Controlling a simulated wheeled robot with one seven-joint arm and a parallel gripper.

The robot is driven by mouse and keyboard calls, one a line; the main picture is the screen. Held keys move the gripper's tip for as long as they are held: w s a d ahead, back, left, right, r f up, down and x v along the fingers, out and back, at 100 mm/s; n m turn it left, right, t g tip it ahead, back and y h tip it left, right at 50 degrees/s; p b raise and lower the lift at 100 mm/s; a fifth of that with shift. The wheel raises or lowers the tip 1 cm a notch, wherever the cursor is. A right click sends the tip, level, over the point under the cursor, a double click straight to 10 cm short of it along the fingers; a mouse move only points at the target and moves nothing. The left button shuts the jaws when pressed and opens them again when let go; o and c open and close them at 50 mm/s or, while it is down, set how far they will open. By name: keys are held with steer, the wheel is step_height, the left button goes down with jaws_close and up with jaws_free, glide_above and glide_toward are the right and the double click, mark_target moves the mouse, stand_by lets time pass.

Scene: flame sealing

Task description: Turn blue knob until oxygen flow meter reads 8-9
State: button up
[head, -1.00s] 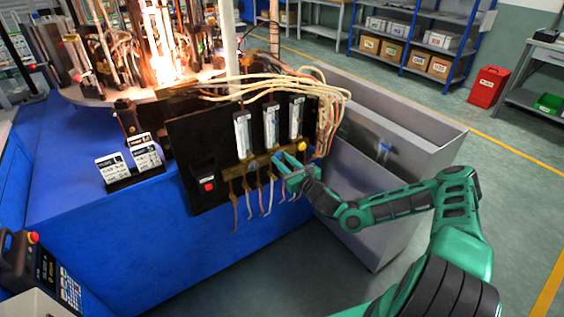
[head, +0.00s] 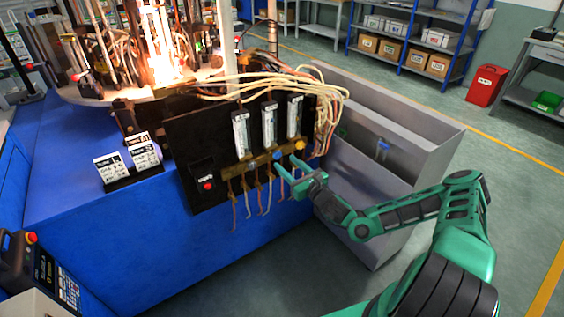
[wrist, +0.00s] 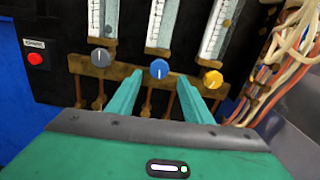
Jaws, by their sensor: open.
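The blue knob (wrist: 159,69) sits on the brass manifold under the middle flow meter (wrist: 163,22), between a grey knob (wrist: 100,57) and a yellow knob (wrist: 212,78). A white line on the blue knob points roughly straight down. In the head view the blue knob (head: 277,155) is small, just off my fingertips. My gripper (wrist: 160,88) is open and empty, its two green fingers apart with the blue knob centred in the gap beyond them. My gripper also shows in the head view (head: 287,172). The middle meter (head: 270,122) is too small to read.
The black panel (head: 185,150) carries a red button (head: 208,186) at left. Copper tubes hang below the manifold, and pale hoses (head: 275,88) loop over the top right. A grey bin (head: 430,160) stands right of the panel. A bright flame (head: 160,50) burns behind.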

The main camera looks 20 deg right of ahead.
steer(key=v, duration=0.6)
steer(key=shift+s, duration=0.2)
